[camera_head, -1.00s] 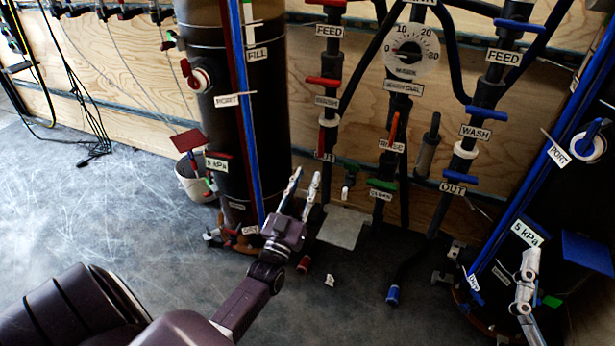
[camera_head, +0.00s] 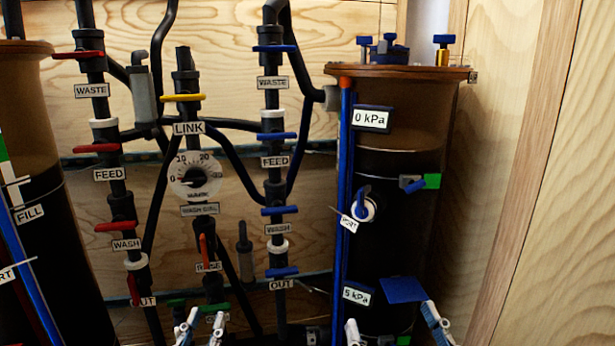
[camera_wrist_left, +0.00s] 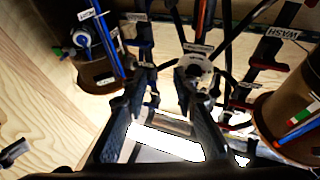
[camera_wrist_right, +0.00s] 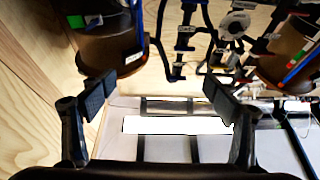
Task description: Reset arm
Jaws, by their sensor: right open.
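My right gripper (camera_head: 391,322) shows at the bottom edge, in front of the lower part of the right filter tank (camera_head: 402,235). Its fingertips are wide apart, and the right wrist view shows its fingers (camera_wrist_right: 158,90) open and empty. Most of both arms is hidden below the head view.
A pipe rack with red-handled valves (camera_head: 122,226) and blue-handled valves (camera_head: 279,210) stands ahead, with a round gauge (camera_head: 194,175) between. A dark left tank (camera_head: 35,130) stands at the left edge. A plywood wall (camera_head: 560,190) closes the right side.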

